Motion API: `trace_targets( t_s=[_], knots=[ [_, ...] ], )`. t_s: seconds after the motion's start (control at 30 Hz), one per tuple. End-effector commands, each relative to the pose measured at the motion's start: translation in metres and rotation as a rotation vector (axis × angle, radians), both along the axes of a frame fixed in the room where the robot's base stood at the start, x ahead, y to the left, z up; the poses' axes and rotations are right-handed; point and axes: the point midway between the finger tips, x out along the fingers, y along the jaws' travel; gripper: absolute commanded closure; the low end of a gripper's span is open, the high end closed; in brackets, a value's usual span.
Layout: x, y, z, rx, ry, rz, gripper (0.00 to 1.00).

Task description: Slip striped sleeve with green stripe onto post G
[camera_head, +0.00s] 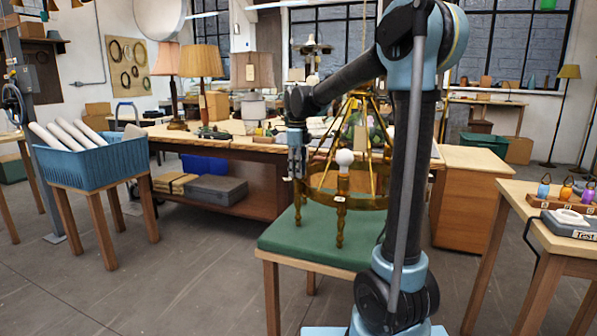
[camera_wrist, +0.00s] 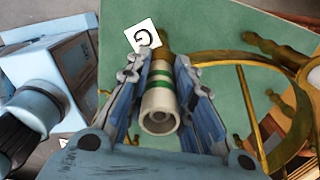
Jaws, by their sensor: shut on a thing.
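The striped sleeve (camera_wrist: 159,112), a cream tube with green bands, is between the fingers of my gripper (camera_wrist: 159,80) in the wrist view, its open end facing the camera. A white tag marked G (camera_wrist: 142,36) shows just beyond it. A brass part, likely post G (camera_wrist: 163,45), shows beside the tag behind the sleeve; I cannot tell whether the sleeve is around it or only in line with it. In the head view my gripper (camera_head: 297,158) points down at the left side of the brass lamp frame (camera_head: 322,196). The sleeve is not discernible there.
The frame stands on a green-topped table (camera_head: 290,243). A white bulb (camera_head: 344,157) sits on its near side, and sloping brass rods rise above the ring. A blue basket of white tubes (camera_head: 92,165) is left; a tester (camera_head: 571,222) and coloured bottles (camera_head: 566,190) are right.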

Motion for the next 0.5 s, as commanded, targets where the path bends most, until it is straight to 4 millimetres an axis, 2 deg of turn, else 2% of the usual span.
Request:
trace_targets(
  t_s=[0.07, 0.1, 0.2, 0.5],
  knots=[
    [0.0000, 0.0000, 0.0000, 0.000, 0.000, 0.000, 0.89],
    [0.0000, 0.0000, 0.0001, 0.000, 0.000, 0.000, 0.76],
    [0.0000, 0.0000, 0.0001, 0.000, 0.000, 0.000, 0.55],
    [0.0000, 0.0000, 0.0003, 0.000, 0.000, 0.000, 0.55]
  ],
)
